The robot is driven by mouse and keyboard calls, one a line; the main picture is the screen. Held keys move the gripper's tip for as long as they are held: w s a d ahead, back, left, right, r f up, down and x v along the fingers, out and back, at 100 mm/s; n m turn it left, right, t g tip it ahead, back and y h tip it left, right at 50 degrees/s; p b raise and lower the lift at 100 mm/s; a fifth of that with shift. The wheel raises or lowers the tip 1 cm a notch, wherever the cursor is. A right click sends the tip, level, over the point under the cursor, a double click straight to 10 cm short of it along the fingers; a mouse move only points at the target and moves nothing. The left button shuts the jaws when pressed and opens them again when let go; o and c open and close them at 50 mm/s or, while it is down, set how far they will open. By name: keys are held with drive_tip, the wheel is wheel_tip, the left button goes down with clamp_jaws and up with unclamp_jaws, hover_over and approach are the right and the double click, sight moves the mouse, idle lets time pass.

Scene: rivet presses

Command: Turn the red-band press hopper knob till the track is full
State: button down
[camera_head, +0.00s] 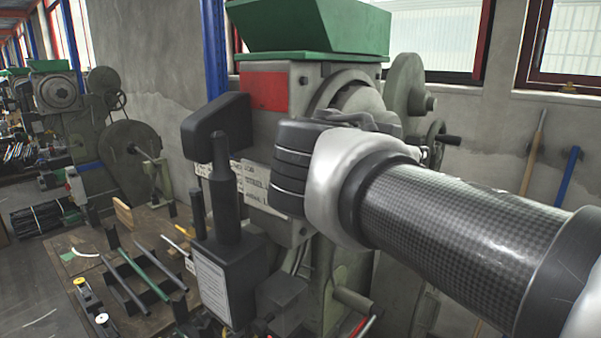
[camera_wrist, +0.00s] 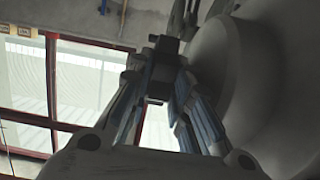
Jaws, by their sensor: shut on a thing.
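The red-band press stands in the middle of the head view, with a red band (camera_head: 266,91) under a green hopper (camera_head: 310,28). My arm reaches in from the right across the press's side. My gripper is mostly hidden behind my wrist in the head view. In the wrist view my gripper (camera_wrist: 160,82) is shut on a small dark block-like knob (camera_wrist: 163,62), beside a large round grey housing (camera_wrist: 262,75). The head view does not show the knob clearly. I cannot make out the track or how full it is.
A handwheel (camera_head: 437,148) with a black handle sits right of the press. A black upright tool column (camera_head: 226,220) stands at the front. Rods and a rack (camera_head: 140,275) lie on the bench at left. A second press (camera_head: 75,115) stands further back left.

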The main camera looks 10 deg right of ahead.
drive_tip(key=f+t+h, duration=0.1)
drive_tip(key=t+h, duration=0.1)
drive_tip(key=shift+f+t+h, duration=0.1)
drive_tip(key=shift+t+h, duration=0.2)
drive_tip(key=t+h, duration=0.1)
drive_tip(key=f+t+h, duration=0.1)
drive_tip(key=t+h, duration=0.1)
drive_tip(key=shift+w+d+f, duration=0.1)
drive_tip(key=shift+w, duration=0.05)
drive_tip(key=t+h, duration=0.2)
drive_tip(key=shift+w+d+f+t+h, duration=0.15)
drive_tip(key=shift+d+f+t+h, duration=0.05)
drive_tip(key=shift+f+t+h, duration=0.1)
drive_tip(key=shift+r+t+h, duration=0.1)
drive_tip(key=shift+t+h, duration=0.3)
